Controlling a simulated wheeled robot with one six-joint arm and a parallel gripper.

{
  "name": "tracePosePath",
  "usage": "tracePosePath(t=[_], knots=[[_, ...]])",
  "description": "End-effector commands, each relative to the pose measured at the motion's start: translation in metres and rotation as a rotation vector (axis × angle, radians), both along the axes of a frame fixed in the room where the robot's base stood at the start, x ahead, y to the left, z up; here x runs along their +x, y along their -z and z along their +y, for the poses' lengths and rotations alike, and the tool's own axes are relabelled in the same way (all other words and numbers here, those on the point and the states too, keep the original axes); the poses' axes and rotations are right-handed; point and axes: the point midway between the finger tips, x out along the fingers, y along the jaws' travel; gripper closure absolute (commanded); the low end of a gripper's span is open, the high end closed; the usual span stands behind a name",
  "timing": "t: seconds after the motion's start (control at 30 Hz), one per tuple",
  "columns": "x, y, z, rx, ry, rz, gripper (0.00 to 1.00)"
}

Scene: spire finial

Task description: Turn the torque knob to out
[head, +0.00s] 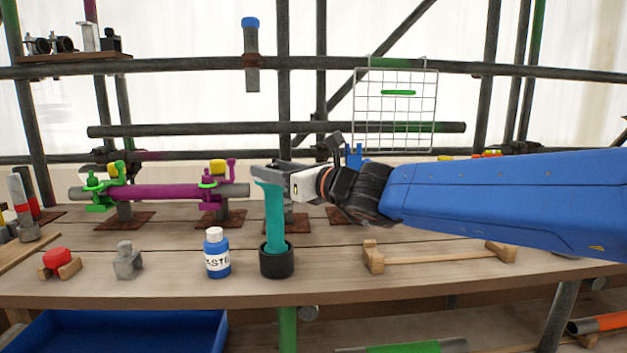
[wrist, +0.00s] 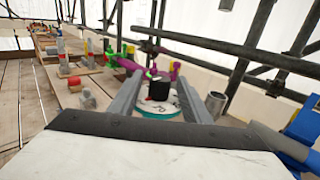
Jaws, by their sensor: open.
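The torque knob (wrist: 158,90) is a black knob on a pale dial face (wrist: 172,108) with a teal rim, seen in the wrist view. Small dark marks and a bit of red show on the dial, too small to read. In the head view the teal tool (head: 271,215) stands upright in a black cup (head: 277,263) on the bench, its top partly behind my gripper (head: 262,172). My gripper also shows in the wrist view (wrist: 159,77), open, with one grey finger on each side of the knob. I cannot tell whether the fingers touch it.
A white-and-blue paste bottle (head: 217,254) stands left of the cup, and a wooden rack (head: 435,258) lies to the right. A purple tube (head: 160,193) with green clamps is behind left. Scaffold poles and a wire grid (head: 395,108) stand behind.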

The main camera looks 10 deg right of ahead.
Motion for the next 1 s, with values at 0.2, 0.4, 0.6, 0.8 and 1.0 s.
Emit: tracePosePath(t=[0.2, 0.4, 0.6, 0.8, 1.0], knots=[[-0.028, 0.0, -0.027, -0.001, 0.003, -0.002, 0.57], [-0.053, 0.0, -0.049, -0.002, 0.003, -0.003, 0.57], [-0.077, 0.0, -0.07, -0.002, 0.003, -0.003, 0.57], [-0.092, 0.0, -0.084, -0.001, 0.002, -0.001, 0.57], [-0.098, 0.001, -0.088, -0.001, 0.0, 0.001, 0.57]])
